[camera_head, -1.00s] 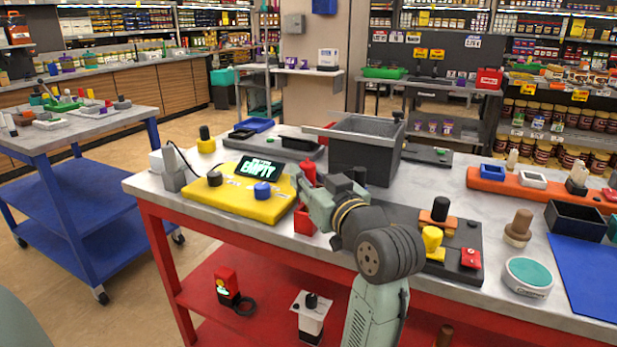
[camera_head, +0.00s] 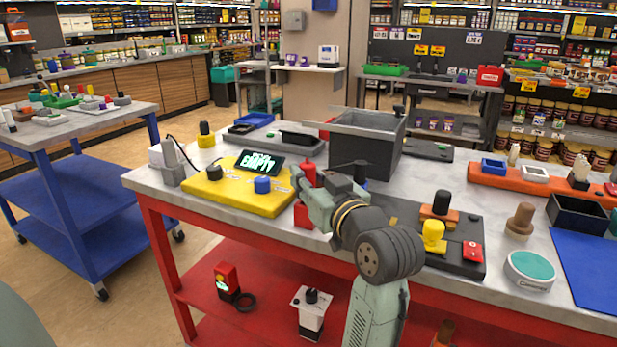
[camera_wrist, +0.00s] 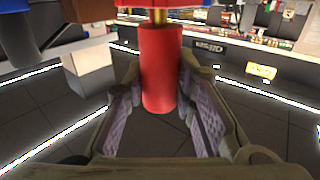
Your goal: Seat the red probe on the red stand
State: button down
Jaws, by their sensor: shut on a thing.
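The red probe (camera_wrist: 161,68) is a red cylinder between the two pads of my gripper (camera_wrist: 160,100) in the wrist view. A short gold neck at its far end reaches a red block at the top edge, apparently the red stand (camera_wrist: 165,4); whether it is seated is unclear. In the head view the probe (camera_head: 309,170) stands roughly upright at my gripper (camera_head: 307,186). The red stand (camera_head: 303,216) is just below it at the table's front edge, partly hidden by my gripper. My gripper is shut on the probe.
A yellow panel (camera_head: 228,194) with a lit "EMPTY" display lies left of the stand. A grey open bin (camera_head: 383,150) stands behind my gripper.

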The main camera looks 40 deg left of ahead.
jog(key=shift+f, duration=0.45)
dwell(0.5)
jog(key=c, duration=1.2)
grip_release()
jog(key=shift+c, duration=0.2)
jog(key=shift+r, duration=0.15)
jog(key=shift+r+p, duration=3.7)
jog(key=shift+r, duration=0.7)
